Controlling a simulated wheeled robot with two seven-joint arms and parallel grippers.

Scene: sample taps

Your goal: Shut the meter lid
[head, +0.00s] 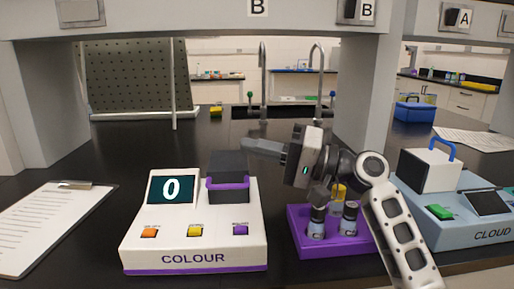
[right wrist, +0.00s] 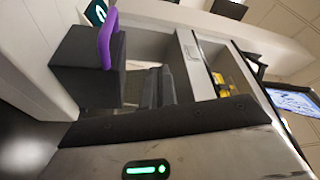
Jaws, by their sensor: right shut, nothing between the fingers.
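The white COLOUR meter (head: 195,235) stands on the black bench at left of centre. Its dark lid (head: 228,163), with a purple handle (head: 227,184) along the front, is at the meter's back right. I cannot tell for certain whether the lid is fully down. My right gripper (head: 252,146) is shut and empty, its fingers pointing left by the lid's upper right edge. I cannot tell whether they touch. In the right wrist view the lid (right wrist: 88,75) and purple handle (right wrist: 107,38) are left of the shut fingers (right wrist: 156,80). My left gripper is out of view.
A purple rack (head: 300,232) with capped vials (head: 317,222) stands right of the meter, under my right arm. The blue CLOUD meter (head: 470,228) is further right. A clipboard (head: 45,225) lies at left. Bench behind the meter is mostly clear, up to the sink taps.

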